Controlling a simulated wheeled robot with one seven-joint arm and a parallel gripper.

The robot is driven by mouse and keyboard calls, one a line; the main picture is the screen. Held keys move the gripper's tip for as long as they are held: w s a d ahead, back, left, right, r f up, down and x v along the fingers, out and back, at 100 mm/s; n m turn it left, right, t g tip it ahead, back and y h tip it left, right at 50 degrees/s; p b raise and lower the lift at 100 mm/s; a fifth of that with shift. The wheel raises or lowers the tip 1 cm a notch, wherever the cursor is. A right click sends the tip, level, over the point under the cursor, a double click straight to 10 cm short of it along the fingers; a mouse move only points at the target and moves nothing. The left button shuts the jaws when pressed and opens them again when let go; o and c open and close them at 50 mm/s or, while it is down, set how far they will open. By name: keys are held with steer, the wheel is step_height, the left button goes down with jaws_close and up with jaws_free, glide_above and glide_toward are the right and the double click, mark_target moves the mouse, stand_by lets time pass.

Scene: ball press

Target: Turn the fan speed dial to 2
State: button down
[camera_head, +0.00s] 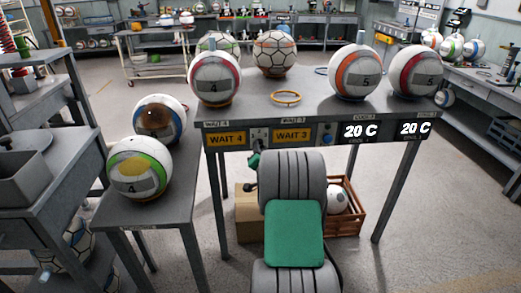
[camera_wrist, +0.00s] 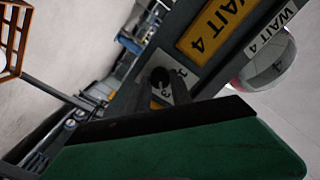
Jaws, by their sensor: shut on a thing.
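The fan speed dial (camera_wrist: 160,76) is a dark round knob on a pale plate, on the front edge of the grey bench between two yellow WAIT signs. The digit 3 shows on its plate in the wrist view. Its plate (camera_head: 261,135) is small in the head view, and its setting cannot be read there. My gripper (camera_wrist: 161,91) is shut on the dial, with its dark fingers at the knob. In the head view my arm largely hides the gripper (camera_head: 253,160), just below the plate.
The bench (camera_head: 300,105) holds several balls and an orange ring (camera_head: 286,98). Signs read WAIT 4 (camera_head: 226,139), WAIT 3 (camera_head: 290,135) and 20 C (camera_head: 360,131). A side table (camera_head: 165,200) with balls stands left. A wooden crate (camera_head: 346,218) is under the bench.

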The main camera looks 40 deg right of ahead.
steer(key=shift+f+n+b, duration=0.15)
steer(key=shift+n+b, duration=0.35)
steer(key=shift+b, duration=0.25)
steer(key=shift+n+b, duration=4.4)
steer(key=shift+b, duration=0.85)
steer(key=c, duration=1.1)
jaws_free()
steer(key=shift+c, duration=0.2)
